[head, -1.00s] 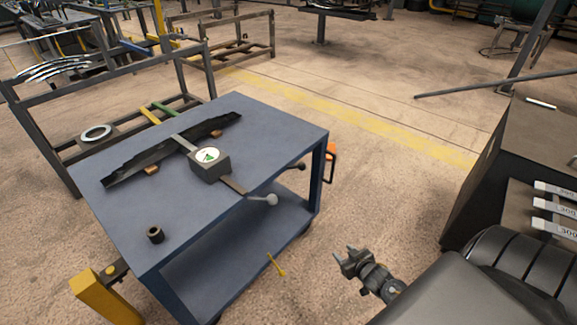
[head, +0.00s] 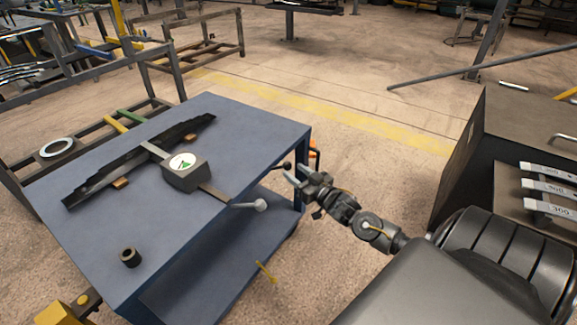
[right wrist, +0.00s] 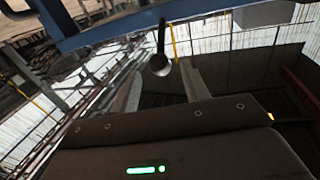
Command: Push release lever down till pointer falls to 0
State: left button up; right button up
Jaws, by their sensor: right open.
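A grey gauge box (head: 186,176) with a round white dial (head: 183,161) sits on the blue table; the dial shows a green area, and its pointer is too small to read. A lever with a pale ball (head: 261,205) sticks out past the table's front edge. A second lever with a dark ball (head: 286,166) sticks out farther right. I cannot tell which is the release lever. My right gripper (head: 294,174) is open, its fingertips close to the dark ball. In the right wrist view, a ball-ended lever (right wrist: 160,64) shows between the open fingers (right wrist: 160,78). My left gripper is out of view.
The blue table (head: 110,220) also carries a long dark toothed bar (head: 105,176) and a small dark cylinder (head: 130,257). A dark cabinet (head: 465,165) with labelled bars (head: 543,187) stands at right. Open floor lies between the table and the cabinet.

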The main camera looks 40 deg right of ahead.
aim_at(288, 164)
jog(key=w, duration=0.5)
grip_shut()
dwell(0.3)
